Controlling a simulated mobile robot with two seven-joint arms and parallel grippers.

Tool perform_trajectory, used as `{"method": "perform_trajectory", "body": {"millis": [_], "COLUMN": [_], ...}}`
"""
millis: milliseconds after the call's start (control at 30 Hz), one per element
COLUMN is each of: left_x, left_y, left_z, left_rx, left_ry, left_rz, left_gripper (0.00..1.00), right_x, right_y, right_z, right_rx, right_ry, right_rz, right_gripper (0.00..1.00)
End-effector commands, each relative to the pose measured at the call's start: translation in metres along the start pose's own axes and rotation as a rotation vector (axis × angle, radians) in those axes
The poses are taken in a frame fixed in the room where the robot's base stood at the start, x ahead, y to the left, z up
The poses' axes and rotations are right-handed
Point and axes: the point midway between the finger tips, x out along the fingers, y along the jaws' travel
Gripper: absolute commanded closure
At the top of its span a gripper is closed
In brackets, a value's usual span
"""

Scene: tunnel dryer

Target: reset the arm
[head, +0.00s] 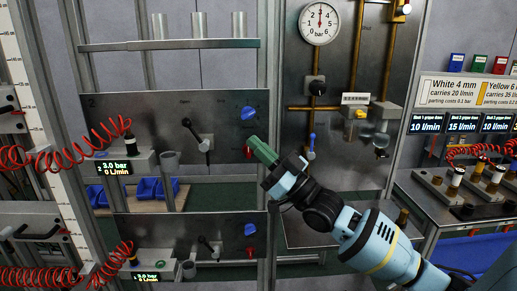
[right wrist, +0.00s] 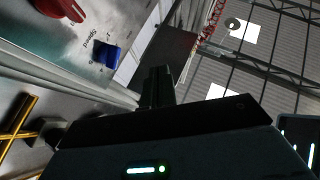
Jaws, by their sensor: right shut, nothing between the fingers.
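My right arm comes in from the lower right in the head view. My right gripper (head: 256,145) is green, shut and empty. It appears in front of the right edge of the upper steel panel, close to a red knob (head: 249,152) and below a blue knob (head: 249,113); I cannot tell whether it touches the panel. In the right wrist view the dark gripper fingers (right wrist: 158,80) are together, with a blue square (right wrist: 106,55) and a red part (right wrist: 62,8) on the panel beyond. My left gripper is not in view.
A pressure gauge (head: 320,22) and brass pipes stand on the back panel. Red coiled hoses (head: 75,150) hang at the left. A bench (head: 440,200) with several fittings stands at the right.

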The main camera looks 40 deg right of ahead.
Motion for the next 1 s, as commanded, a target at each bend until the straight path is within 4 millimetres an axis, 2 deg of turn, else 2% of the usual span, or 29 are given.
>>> {"method": "perform_trajectory", "body": {"millis": [467,567,667,767,900,1000], "left_x": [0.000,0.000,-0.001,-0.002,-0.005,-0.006], "left_y": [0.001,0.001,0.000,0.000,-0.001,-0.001], "left_z": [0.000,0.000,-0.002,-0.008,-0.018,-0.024], "left_rx": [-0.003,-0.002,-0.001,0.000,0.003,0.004], "left_ry": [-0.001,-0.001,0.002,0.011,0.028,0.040], "left_rz": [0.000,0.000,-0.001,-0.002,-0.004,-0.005], "left_gripper": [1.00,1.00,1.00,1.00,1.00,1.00], "right_x": [0.000,-0.006,-0.024,-0.056,-0.117,-0.165], "right_y": [0.000,-0.003,-0.012,-0.029,-0.062,-0.090], "right_z": [0.000,0.011,0.040,0.084,0.144,0.178], "right_rx": [0.000,0.006,0.017,0.032,0.052,0.065], "right_ry": [0.000,-0.025,-0.098,-0.217,-0.411,-0.550], "right_rz": [0.000,0.007,0.027,0.055,0.094,0.118], "right_gripper": [1.00,1.00,1.00,1.00,1.00,1.00]}}
